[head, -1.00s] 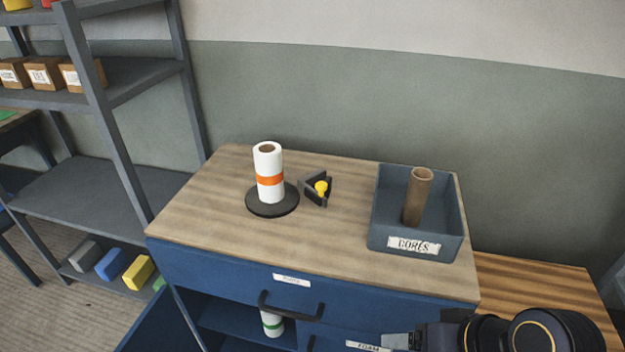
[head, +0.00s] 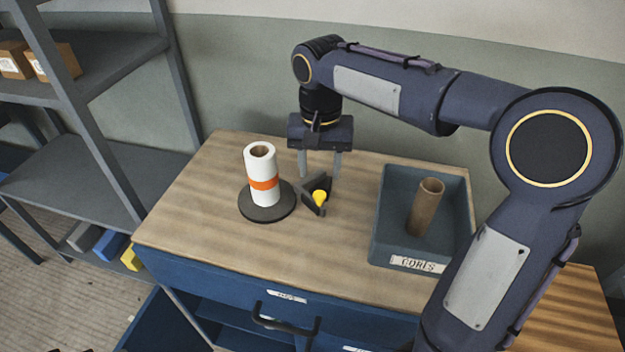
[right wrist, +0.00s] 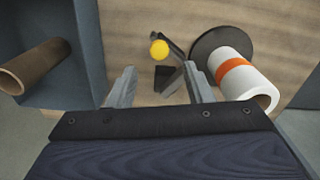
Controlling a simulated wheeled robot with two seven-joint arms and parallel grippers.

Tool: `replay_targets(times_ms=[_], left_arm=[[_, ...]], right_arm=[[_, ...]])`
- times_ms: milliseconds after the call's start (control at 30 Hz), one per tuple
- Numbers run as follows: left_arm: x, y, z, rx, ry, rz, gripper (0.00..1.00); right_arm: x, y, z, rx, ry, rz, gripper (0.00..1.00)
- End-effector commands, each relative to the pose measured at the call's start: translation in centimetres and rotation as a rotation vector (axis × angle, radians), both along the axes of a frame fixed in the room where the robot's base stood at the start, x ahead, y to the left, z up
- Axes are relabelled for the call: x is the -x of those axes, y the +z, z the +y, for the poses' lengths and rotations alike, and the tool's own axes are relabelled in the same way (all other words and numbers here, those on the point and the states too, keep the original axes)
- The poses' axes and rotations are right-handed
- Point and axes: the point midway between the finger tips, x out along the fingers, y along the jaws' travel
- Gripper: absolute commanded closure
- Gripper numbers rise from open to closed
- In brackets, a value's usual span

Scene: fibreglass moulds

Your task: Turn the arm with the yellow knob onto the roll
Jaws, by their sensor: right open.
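The white roll (head: 262,170) with an orange band stands upright on a round black base (head: 268,212) on the cabinet top. Beside it on the right is a small dark angled arm (head: 310,199) with a yellow knob (head: 319,197); the arm appears apart from the roll. My right gripper (head: 320,172) points down just behind the arm, open and empty. In the right wrist view, the yellow knob (right wrist: 159,49) and the roll (right wrist: 243,82) lie beyond the two spread fingers (right wrist: 160,88). My left gripper is in neither view.
A blue-grey bin (head: 392,225) labelled CORES holds an upright brown cardboard tube (head: 427,205) to the right. A grey shelf rack (head: 95,150) stands at the left. The front left of the wooden cabinet top (head: 205,225) is clear.

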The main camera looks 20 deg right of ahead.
Motion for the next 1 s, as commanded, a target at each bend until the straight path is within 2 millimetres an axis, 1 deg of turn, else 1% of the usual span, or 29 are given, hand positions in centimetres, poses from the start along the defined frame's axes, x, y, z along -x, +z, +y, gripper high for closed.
replay_targets(times_ms=[33,200,333,500,733,767,1000], left_arm=[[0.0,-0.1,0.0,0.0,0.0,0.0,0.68],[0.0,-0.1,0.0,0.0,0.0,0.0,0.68],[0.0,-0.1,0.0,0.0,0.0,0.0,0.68],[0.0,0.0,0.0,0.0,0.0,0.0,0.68],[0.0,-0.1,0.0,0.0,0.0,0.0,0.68],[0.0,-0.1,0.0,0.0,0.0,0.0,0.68],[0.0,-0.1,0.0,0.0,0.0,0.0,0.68]], right_arm=[[0.1,-0.9,-0.1,0.0,-0.001,0.004,0.53],[0.1,-3.8,-0.1,0.0,0.0,0.004,0.53],[0.1,-5.4,-0.1,0.0,0.0,0.003,0.53],[0.1,-6.4,0.0,-0.002,0.0,-0.001,0.53],[0.1,-6.5,0.0,-0.002,0.0,-0.001,0.53],[0.1,-6.5,0.0,-0.002,0.0,-0.001,0.55],[0.1,-6.5,0.0,-0.003,0.001,-0.001,0.86]])
